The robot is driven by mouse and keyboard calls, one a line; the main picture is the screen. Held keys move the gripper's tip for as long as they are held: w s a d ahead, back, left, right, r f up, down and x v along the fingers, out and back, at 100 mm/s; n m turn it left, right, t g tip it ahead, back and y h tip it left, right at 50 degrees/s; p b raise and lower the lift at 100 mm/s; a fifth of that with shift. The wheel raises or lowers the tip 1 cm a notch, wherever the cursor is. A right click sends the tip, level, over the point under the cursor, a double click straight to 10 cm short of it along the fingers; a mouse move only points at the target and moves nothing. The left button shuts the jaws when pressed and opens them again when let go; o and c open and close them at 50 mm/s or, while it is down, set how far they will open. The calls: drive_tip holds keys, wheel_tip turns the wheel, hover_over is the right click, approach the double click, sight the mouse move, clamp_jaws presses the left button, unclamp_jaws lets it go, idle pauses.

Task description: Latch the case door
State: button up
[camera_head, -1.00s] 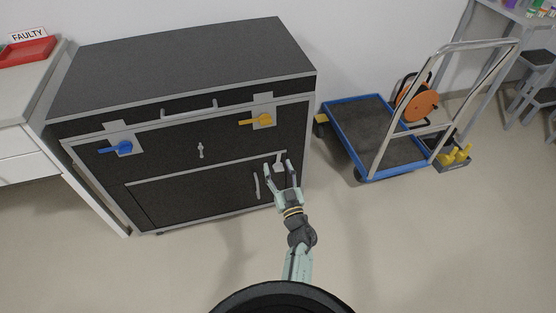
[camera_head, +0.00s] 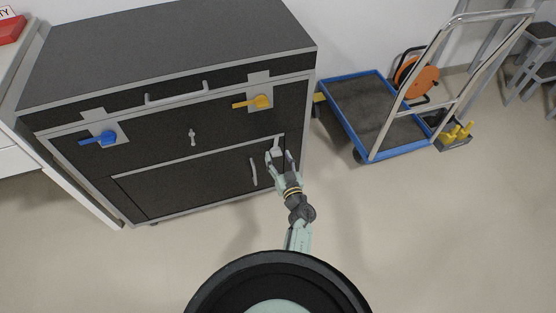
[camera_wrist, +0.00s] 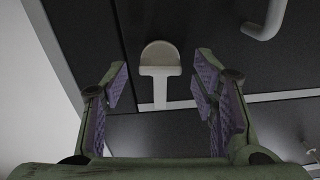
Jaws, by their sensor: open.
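The black case (camera_head: 75,195) with metal edges stands against the wall. Its door (camera_head: 190,183) in the lower front looks closed, with a pale bar handle (camera_head: 254,172); the handle also shows in the wrist view (camera_wrist: 266,22). A pale latch (camera_head: 276,143) with a rounded end sits near the door's upper right corner, and it also shows in the wrist view (camera_wrist: 160,56). My gripper (camera_head: 279,156) is open in front of the latch. In the wrist view its fingers (camera_wrist: 160,80) stand either side of the latch, with gaps on both sides. I cannot tell the depth left.
A blue lever (camera_head: 100,138) and a yellow lever (camera_head: 255,102) sit on the case's upper front, with a small pale knob (camera_head: 192,137) between them. A blue-edged trolley (camera_head: 347,113) stands right of the case. The floor in front is clear.

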drive_tip(key=shift+w+a, duration=0.2)
drive_tip(key=shift+w, duration=0.3)
clamp_jaws()
idle(0.4)
